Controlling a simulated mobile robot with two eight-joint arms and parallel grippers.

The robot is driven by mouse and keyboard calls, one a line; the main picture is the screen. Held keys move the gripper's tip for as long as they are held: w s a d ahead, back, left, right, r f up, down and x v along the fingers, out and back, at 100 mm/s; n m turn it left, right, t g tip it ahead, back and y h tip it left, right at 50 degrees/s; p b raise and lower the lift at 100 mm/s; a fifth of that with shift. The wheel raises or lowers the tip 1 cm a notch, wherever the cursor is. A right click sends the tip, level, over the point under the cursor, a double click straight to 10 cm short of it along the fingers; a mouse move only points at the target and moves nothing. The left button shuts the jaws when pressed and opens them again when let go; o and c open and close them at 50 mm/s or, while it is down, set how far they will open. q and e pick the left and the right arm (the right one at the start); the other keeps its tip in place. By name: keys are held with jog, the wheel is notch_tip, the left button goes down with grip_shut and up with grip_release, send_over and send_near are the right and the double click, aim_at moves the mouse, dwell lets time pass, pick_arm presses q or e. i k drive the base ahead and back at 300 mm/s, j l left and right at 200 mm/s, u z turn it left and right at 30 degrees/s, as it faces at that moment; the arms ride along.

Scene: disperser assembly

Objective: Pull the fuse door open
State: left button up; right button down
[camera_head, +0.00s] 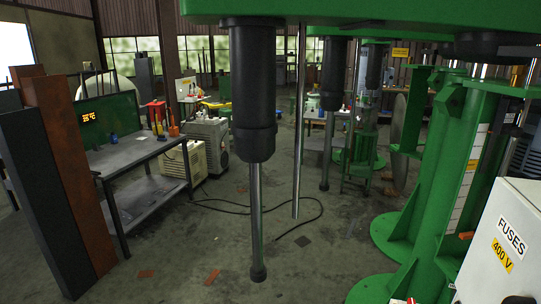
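The white fuse box door (503,252) is at the lower right edge of the head view, cut off by the frame. It carries a "FUSES" label (511,236) and a yellow "400 V" label (502,255). A dark round part, perhaps a knob, shows low on it at the bottom edge. I see no clear gap at the door's edge, but cannot tell for certain whether it is shut. Neither of my grippers is in view.
A green machine (435,190) stands beside the fuse box. A black cylinder with a steel rod (257,225) hangs at the centre. A grey workbench (130,150) and tall dark and rusty beams (66,170) stand at left. The floor between is mostly clear, with a cable.

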aim_at(502, 265)
jog(key=z, duration=1.2)
